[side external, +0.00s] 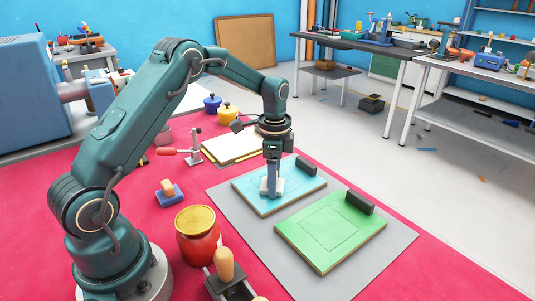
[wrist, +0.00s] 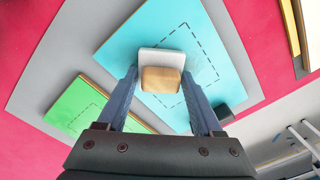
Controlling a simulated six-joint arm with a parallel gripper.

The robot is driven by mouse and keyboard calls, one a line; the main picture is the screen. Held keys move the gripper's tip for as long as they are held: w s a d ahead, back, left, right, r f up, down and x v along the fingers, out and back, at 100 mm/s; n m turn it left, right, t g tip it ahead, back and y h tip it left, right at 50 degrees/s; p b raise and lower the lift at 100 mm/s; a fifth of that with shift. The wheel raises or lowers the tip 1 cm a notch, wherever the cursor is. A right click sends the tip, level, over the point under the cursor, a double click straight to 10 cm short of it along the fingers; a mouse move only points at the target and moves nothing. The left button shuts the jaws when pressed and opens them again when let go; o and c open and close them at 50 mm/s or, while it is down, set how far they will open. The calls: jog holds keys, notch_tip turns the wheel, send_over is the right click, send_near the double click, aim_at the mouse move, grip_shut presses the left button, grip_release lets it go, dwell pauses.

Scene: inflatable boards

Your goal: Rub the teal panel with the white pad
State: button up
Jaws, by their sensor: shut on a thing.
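The teal panel (side external: 303,187) lies on a grey mat, with a dashed outline on its face; it fills the upper middle of the wrist view (wrist: 135,32). The white pad (wrist: 160,57) has a wooden handle (wrist: 160,79). My gripper (wrist: 160,77) is shut on the handle, one finger on each side. In the side view, my gripper (side external: 271,182) points straight down over the teal panel. The white pad (side external: 264,188) is low at the panel's surface, within or at the edge of the outline; exact contact is hard to tell.
A green panel (side external: 330,248) with its own dashed outline lies in front. Dark blocks (side external: 306,166) (side external: 359,202) stand on the panels' edges. A blue pad with a handle (side external: 172,196), a red jar (side external: 198,245) and a small clamp stand (side external: 194,150) are to the left on the red surface.

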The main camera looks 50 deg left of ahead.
aim_at(261, 190)
jog(key=shift+s+f, duration=0.1)
jog(key=shift+s, duration=1.8)
jog(key=shift+w+a, duration=0.1)
jog(key=shift+a, duration=1)
jog(key=shift+w, duration=3.5)
jog(key=shift+s+a, duration=0.1)
jog(key=shift+s, duration=3.35)
jog(key=shift+r, duration=0.2)
jog(key=shift+r, duration=3)
